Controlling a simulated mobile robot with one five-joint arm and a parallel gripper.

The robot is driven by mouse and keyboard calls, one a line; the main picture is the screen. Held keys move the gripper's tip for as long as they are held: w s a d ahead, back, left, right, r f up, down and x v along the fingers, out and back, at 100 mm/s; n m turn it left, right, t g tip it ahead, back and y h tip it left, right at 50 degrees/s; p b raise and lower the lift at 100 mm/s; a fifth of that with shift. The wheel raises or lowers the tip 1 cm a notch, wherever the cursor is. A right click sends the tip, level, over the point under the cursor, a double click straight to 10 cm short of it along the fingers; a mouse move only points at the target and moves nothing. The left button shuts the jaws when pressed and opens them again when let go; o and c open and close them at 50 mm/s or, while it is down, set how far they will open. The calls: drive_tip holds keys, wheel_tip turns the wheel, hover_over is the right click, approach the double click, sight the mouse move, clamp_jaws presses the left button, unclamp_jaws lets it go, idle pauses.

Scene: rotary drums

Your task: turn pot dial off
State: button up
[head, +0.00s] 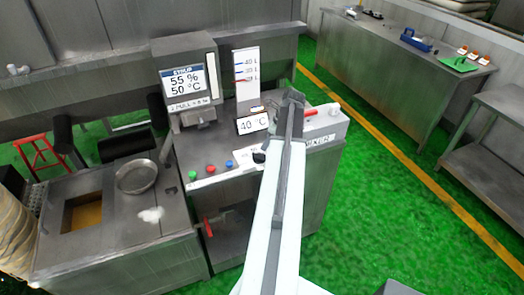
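A small black knob (259,157), which may be the pot dial, sits on the steel machine's front top (225,178), just left of my arm. Its setting is too small to read. A display (252,123) behind it shows 40 °C. My arm reaches up from the bottom of the head view, past the knob's right side. My gripper (291,97) is at its far end, over the machine's back right part, beyond the knob. Its fingers are too small and dark to tell whether they are open or shut. The arm hides part of the machine.
Green, red and blue buttons (211,169) line the panel left of the knob. A syrup screen (187,80) and a level scale (246,70) stand behind. A red-handled valve (208,228) is below. A round pan (136,176) lies left. Green floor (380,190) is clear right.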

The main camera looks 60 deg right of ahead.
sight(260, 154)
drive_tip(key=b+x, duration=0.7)
drive_tip(key=x, duration=0.1)
drive_tip(key=shift+f, duration=0.15)
clamp_jaws()
drive_tip(key=shift+s+d, duration=0.1)
drive_tip(key=shift+d, duration=0.05)
